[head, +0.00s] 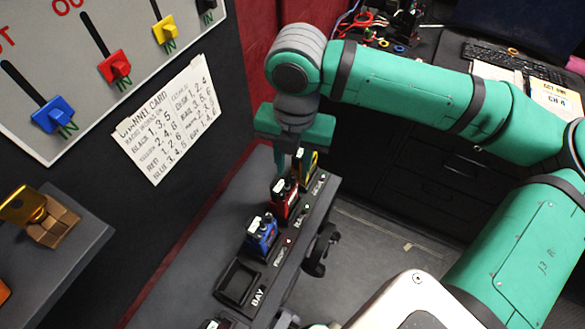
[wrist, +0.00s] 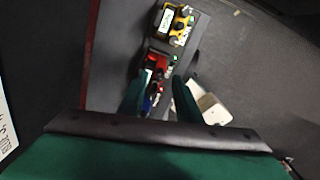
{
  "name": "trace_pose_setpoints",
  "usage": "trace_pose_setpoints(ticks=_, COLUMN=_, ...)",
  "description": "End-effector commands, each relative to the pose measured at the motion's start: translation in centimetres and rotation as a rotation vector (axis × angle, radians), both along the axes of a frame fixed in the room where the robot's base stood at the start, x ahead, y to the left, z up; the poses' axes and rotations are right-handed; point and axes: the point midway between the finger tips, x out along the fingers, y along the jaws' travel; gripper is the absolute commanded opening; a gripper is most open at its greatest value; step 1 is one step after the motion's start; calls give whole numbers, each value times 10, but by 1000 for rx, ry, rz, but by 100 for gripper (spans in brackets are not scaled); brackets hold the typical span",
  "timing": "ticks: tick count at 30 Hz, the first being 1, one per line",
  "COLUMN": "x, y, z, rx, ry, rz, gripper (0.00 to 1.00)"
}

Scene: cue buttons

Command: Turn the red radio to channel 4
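The red radio (head: 284,204) stands upright in its bay on the dark bench, between the yellow radio (head: 308,166) and the blue radio (head: 262,236). It also shows in the wrist view (wrist: 155,62), just past the fingertips. My gripper (head: 288,168) points down close above the red radio. In the wrist view its two green fingers (wrist: 162,82) are spread apart, with nothing visible held between them. The radio's channel reading is too small to read, and the fingers partly cover its lower part in the wrist view.
An empty bay (head: 239,284) lies at the near end of the bench. A white channel card (head: 168,122) hangs on the wall below a panel of coloured levers (head: 115,66). Open floor lies right of the bench.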

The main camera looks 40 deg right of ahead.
Motion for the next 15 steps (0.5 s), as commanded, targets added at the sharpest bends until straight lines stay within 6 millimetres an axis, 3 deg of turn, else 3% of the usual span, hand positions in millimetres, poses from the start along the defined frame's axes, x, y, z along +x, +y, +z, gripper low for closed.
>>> trace_pose_setpoints(ticks=6, x=0, y=0, z=-20, rx=0, ry=0, rz=-1, gripper=31)
trace_pose_setpoints(ticks=15, x=0, y=0, z=-23, rx=-1, ry=-1, rz=-1, gripper=31)
